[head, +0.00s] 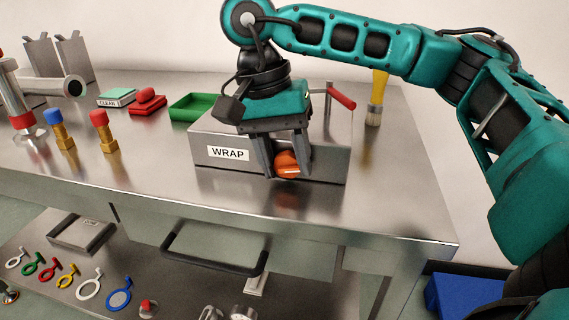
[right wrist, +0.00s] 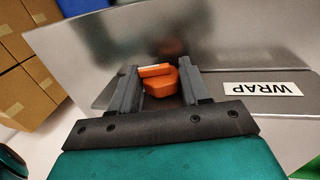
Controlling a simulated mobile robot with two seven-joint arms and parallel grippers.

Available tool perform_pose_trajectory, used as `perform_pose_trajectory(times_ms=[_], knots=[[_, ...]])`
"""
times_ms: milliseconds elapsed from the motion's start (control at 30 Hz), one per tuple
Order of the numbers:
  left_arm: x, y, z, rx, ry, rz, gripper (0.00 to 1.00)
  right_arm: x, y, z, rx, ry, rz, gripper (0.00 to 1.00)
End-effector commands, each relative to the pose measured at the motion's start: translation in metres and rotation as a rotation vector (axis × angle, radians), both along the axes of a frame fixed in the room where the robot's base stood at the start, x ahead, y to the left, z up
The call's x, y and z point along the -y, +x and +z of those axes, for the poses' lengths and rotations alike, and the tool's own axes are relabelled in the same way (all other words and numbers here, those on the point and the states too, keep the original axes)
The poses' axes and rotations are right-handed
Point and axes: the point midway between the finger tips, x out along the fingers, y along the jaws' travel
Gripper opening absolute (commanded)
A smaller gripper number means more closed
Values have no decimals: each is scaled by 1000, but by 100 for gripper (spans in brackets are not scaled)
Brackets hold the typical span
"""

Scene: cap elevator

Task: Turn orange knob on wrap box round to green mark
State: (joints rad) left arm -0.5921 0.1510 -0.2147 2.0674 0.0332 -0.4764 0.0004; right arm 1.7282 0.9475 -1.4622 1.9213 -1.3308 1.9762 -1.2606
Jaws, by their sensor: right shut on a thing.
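The wrap box (head: 325,168) is a grey metal box on the steel table, with a "WRAP" label (head: 228,153) on its front. The orange knob (head: 287,165) is on the box's front face, right of the label. My right gripper (head: 280,172) reaches down in front of the box with its fingers on either side of the knob, shut on it. In the right wrist view the orange knob (right wrist: 161,82) sits between the two dark fingers. I see no green mark on the box; the gripper covers part of the front around the knob. My left gripper is not in view.
The table in front of the box is clear.

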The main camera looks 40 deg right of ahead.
Motion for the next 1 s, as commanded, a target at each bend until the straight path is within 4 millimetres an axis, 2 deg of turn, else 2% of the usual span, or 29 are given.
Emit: perform_pose_trajectory(times_ms=[100, 300, 667, 1000], knots=[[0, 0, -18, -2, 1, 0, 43, 1, 0, -5, 75, 63, -1, 16], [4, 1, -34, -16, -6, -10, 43, 2, -2, -6, 190, 161, -1, 16], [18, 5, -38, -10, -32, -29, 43, 3, -4, -3, 332, 281, 0, 16], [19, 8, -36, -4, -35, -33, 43, 3, -4, 1, 368, 313, 1, 16]])
